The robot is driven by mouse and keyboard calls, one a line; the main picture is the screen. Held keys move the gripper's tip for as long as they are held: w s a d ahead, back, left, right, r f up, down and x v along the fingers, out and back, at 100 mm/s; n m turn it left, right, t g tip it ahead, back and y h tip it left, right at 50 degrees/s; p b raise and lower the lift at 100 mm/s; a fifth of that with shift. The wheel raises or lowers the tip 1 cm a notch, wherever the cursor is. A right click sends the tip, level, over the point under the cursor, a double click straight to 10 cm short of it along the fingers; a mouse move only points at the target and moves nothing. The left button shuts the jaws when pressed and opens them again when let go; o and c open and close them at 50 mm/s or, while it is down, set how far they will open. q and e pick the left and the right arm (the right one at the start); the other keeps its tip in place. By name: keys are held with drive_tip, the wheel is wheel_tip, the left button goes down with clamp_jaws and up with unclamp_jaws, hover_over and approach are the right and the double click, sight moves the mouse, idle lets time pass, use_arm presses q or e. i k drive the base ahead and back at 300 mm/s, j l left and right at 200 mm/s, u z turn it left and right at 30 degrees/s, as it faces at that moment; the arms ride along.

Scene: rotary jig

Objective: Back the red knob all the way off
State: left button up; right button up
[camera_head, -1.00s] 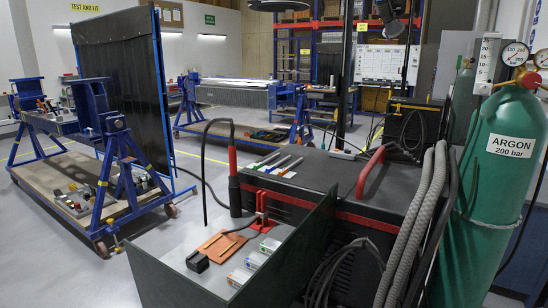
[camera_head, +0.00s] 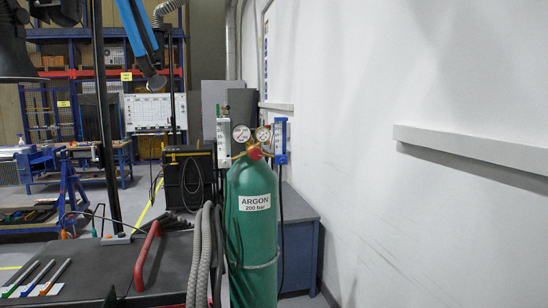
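The red knob (camera_head: 255,152) sits at the top of a green argon cylinder (camera_head: 252,215), near the middle of the head view. Two round gauges, one on the left (camera_head: 241,133) and one on the right (camera_head: 263,134), stand just above the knob. A white flow tube (camera_head: 223,143) is on the left and a blue-edged one (camera_head: 280,142) on the right. How far the knob is turned cannot be told. Neither of my grippers is in view.
A dark welding cart top (camera_head: 110,265) with a red handle (camera_head: 147,255) and grey hoses (camera_head: 205,255) stands left of the cylinder. A grey-blue cabinet (camera_head: 300,240) is behind it. A white wall with a ledge (camera_head: 470,148) fills the right.

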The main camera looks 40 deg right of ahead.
sight(256, 153)
drive_tip(key=z, duration=0.95)
